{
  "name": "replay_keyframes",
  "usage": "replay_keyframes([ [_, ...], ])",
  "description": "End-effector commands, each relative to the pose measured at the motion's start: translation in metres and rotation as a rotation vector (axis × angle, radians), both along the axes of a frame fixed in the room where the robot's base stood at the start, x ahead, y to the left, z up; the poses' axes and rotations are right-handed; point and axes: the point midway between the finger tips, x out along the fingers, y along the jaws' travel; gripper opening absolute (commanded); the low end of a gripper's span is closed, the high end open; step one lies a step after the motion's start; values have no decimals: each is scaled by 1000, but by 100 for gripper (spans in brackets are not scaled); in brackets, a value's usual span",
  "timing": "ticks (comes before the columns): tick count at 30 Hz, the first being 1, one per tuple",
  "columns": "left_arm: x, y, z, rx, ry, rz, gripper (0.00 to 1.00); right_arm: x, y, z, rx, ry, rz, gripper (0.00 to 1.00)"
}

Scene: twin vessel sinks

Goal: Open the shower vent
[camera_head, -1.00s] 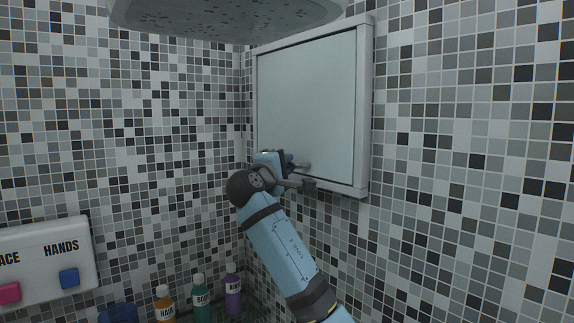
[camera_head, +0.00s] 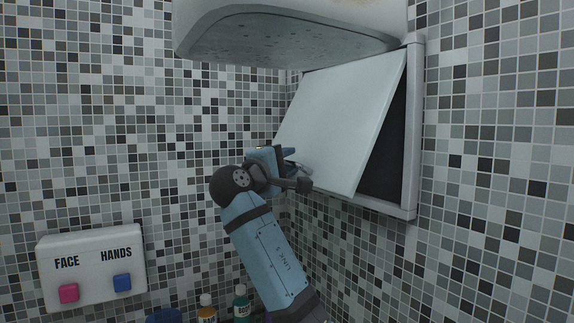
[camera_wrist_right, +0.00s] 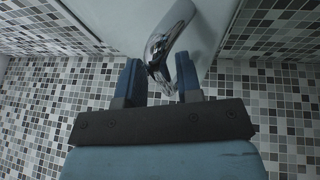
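The vent's pale flat panel (camera_head: 340,115) hangs tilted out from its grey wall frame (camera_head: 416,130), its lower edge swung away and its top edge near the frame. A dark opening shows behind it at the right. My right gripper (camera_head: 298,172) is at the panel's lower left. In the right wrist view, the chrome curved handle (camera_wrist_right: 170,35) on the panel (camera_wrist_right: 130,20) sits between the two blue fingers of my right gripper (camera_wrist_right: 160,80), which look closed on it. The exact contact is partly hidden. My left gripper is not in view.
A large grey shower head (camera_head: 290,40) overhangs the panel's upper left. A white dispenser (camera_head: 92,265) marked FACE and HANDS is on the tiled wall at left. Bottles (camera_head: 241,303) stand below my right arm, partly cut off.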

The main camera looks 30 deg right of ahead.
Motion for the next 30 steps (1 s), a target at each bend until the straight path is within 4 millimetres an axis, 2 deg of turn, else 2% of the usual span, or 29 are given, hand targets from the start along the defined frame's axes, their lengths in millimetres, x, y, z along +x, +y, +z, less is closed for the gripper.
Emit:
replay_keyframes([
  [9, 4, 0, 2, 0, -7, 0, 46, 0, 1, -3, 2, 5, 0, 39],
  [14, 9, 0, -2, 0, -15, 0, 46, -5, 12, -7, 2, 6, 2, 39],
  [24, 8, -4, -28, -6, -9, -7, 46, -39, 77, -21, 3, 4, 4, 39],
  [30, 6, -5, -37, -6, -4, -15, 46, -55, 107, -24, 2, 3, 1, 39],
])
